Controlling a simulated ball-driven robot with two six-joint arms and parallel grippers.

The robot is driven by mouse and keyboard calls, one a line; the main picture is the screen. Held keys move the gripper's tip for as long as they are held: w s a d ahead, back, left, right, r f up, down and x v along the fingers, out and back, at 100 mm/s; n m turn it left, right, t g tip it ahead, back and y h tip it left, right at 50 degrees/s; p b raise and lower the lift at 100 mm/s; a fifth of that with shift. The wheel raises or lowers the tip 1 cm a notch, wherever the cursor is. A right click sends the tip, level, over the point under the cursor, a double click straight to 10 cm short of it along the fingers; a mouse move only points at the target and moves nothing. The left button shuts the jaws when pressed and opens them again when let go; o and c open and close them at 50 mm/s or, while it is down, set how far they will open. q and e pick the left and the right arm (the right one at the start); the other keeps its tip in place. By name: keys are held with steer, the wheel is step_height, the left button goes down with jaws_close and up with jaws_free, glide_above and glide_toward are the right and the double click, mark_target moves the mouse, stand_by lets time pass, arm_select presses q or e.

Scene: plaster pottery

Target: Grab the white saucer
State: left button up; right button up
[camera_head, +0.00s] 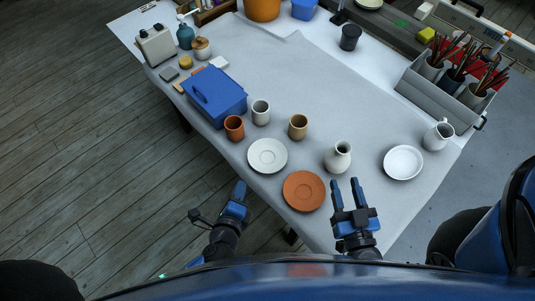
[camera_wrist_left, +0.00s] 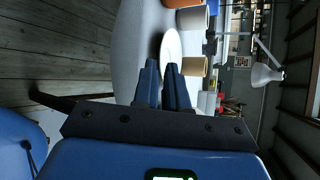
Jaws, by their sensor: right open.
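The white saucer (camera_head: 267,155) lies flat on the grey-covered table near its front left edge, with a shallow ring in its middle. In the left wrist view the white saucer (camera_wrist_left: 172,44) shows beyond the fingertips, edge-on. My left gripper (camera_head: 239,187) is just off the table's front edge, in front of and left of the saucer and apart from it. Its fingers (camera_wrist_left: 161,66) lie close together with nothing seen between them. My right gripper (camera_head: 346,184) is open and empty over the table's front, right of the terracotta saucer (camera_head: 304,191).
Behind the white saucer stand a terracotta cup (camera_head: 234,128), a white cup (camera_head: 261,112) and a tan cup (camera_head: 298,127). A blue box (camera_head: 215,96) is farther left. The table's middle is clear.

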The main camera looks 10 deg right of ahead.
mark_target(251, 164)
arm_select(q)
steer(key=shift+d+p+x, duration=0.2)
steer(key=shift+x, duration=1.6)
steer(key=shift+d+p+x, duration=0.2)
steer(key=shift+p+x, duration=0.05)
steer(key=shift+x, duration=1.5)
steer(key=shift+d+p+x, duration=0.2)
steer(key=shift+x, duration=1.6)
steer(key=shift+s+r, duration=0.1)
steer(key=shift+s, duration=0.05)
jaws_close()
